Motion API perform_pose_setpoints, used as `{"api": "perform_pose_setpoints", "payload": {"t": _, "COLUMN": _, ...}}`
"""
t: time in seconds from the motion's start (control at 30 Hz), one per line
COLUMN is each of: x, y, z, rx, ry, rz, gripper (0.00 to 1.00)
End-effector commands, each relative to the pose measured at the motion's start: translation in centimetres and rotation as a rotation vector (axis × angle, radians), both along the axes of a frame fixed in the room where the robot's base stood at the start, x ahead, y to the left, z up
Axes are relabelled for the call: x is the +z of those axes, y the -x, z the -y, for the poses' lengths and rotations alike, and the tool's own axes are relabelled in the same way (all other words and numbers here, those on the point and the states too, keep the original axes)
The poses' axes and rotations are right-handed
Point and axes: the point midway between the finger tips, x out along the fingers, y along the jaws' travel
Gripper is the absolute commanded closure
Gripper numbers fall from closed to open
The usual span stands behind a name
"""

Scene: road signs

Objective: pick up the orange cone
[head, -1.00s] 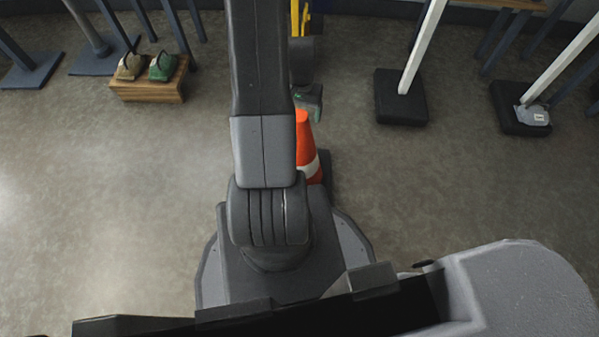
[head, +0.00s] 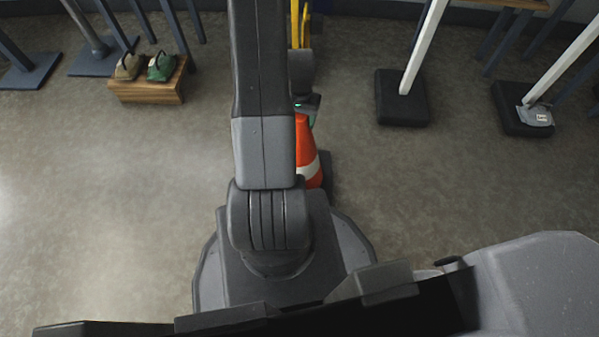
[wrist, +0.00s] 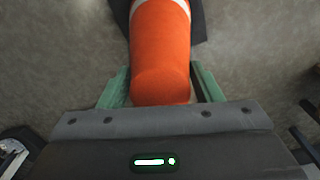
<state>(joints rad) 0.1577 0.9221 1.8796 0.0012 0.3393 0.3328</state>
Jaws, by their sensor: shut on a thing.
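The orange cone (head: 306,150) with a white band stands on the floor, partly hidden behind my arm in the head view. In the wrist view the cone (wrist: 161,50) fills the middle, its rounded top close to my gripper (wrist: 161,86). The green fingers lie on both sides of the cone's top and are shut on it. Part of the cone's dark base shows at the top of the wrist view. In the head view my gripper is mostly hidden by my arm, just above the cone's top.
A low wooden box (head: 149,88) with two small objects, one tan and one green, is at the upper left. Black sign bases (head: 403,98) with white poles stand at the right. A grey tag-like piece (head: 535,116) lies on the right base. Floor around the cone is clear.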

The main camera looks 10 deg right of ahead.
Motion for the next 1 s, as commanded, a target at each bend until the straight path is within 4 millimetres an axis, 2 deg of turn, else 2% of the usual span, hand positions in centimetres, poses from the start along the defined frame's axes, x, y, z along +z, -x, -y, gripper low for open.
{"api": "perform_pose_setpoints", "payload": {"t": 0.03, "x": 0.0, "y": 0.0, "z": 0.0, "rx": 0.0, "ry": 0.0, "rz": 0.0, "gripper": 0.95}}
{"api": "perform_pose_setpoints", "payload": {"t": 0.07, "x": 0.0, "y": 0.0, "z": 0.0, "rx": 0.0, "ry": 0.0, "rz": 0.0, "gripper": 1.0}}
{"api": "perform_pose_setpoints", "payload": {"t": 0.33, "x": 0.1, "y": -0.1, "z": 0.0, "rx": 0.0, "ry": 0.0, "rz": 0.001, "gripper": 1.0}}
{"api": "perform_pose_setpoints", "payload": {"t": 0.47, "x": 0.9, "y": -0.1, "z": 0.0, "rx": 0.0, "ry": 0.0, "rz": 0.002, "gripper": 1.0}}
{"api": "perform_pose_setpoints", "payload": {"t": 0.8, "x": 6.8, "y": -0.1, "z": 0.0, "rx": 0.0, "ry": 0.001, "rz": 0.005, "gripper": 1.0}}
{"api": "perform_pose_setpoints", "payload": {"t": 1.0, "x": 9.3, "y": -0.1, "z": 0.0, "rx": 0.0, "ry": 0.001, "rz": 0.003, "gripper": 1.0}}
